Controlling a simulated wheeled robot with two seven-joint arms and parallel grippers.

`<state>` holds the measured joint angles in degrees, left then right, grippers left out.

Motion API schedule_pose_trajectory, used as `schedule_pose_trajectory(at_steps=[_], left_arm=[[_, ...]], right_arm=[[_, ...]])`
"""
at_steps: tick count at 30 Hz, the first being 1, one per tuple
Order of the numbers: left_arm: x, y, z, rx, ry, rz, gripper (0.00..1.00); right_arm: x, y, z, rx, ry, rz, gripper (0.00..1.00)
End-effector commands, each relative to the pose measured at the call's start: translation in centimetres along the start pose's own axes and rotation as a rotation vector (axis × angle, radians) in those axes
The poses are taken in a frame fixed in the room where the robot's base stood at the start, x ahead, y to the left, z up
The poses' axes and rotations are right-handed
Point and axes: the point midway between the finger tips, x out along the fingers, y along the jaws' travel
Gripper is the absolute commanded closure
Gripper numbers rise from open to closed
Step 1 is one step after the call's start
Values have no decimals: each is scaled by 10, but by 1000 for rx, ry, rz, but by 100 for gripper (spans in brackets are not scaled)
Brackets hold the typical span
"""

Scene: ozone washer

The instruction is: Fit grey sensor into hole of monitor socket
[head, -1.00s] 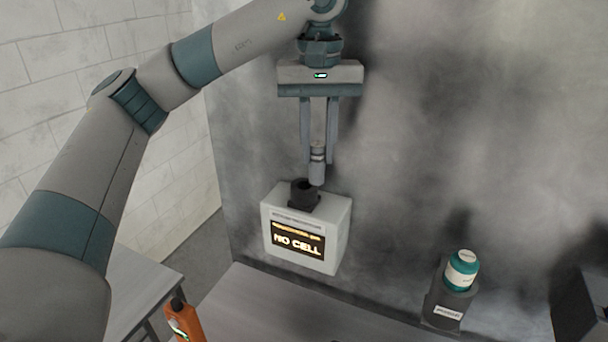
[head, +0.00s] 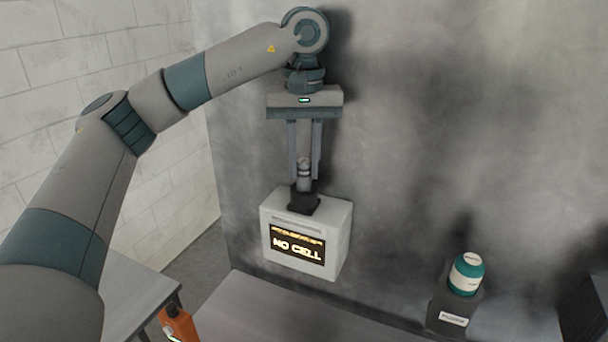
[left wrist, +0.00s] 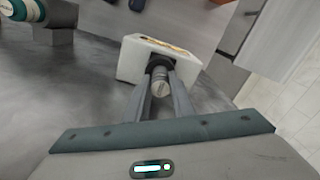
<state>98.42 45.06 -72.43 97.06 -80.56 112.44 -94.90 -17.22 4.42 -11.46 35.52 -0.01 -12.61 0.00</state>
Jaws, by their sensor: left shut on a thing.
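The grey sensor (head: 304,174) is a small upright cylinder held between the fingers of my left gripper (head: 304,172). My left gripper is shut on it, pointing down. The monitor (head: 337,238) is a white box on the wall with a screen reading "NO CELL". Its black socket (head: 304,202) stands on top. The sensor's lower end is at the socket's mouth; whether it is inside the hole I cannot tell. In the left wrist view the sensor (left wrist: 160,84) lines up with the dark socket (left wrist: 160,63). My right gripper is not in view.
A teal and white canister (head: 466,273) sits in a dark holder (head: 450,312) at the right. A grey table (head: 260,310) lies below the monitor. An orange device (head: 178,325) is at the lower left. The space right of my left gripper is clear.

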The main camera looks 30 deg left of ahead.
Motion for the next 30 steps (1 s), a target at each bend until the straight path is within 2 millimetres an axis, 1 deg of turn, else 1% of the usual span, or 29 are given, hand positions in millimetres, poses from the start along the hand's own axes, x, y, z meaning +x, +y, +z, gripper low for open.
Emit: schedule_pose_trajectory(at_steps=[1,3,12,17,18,19,20,30], left_arm=[[10,0,0,-1,0,-1,100],[15,0,0,-1,0,0,100],[15,0,0,0,0,1,100],[19,0,0,0,0,0,100],[18,0,0,0,0,0,71],[18,0,0,0,0,0,64],[18,0,0,0,0,0,60],[17,0,0,0,0,0,60]], right_arm=[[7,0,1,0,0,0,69],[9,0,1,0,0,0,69],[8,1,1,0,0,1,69],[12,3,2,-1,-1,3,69],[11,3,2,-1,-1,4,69],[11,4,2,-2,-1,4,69],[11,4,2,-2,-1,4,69],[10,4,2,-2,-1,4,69]])
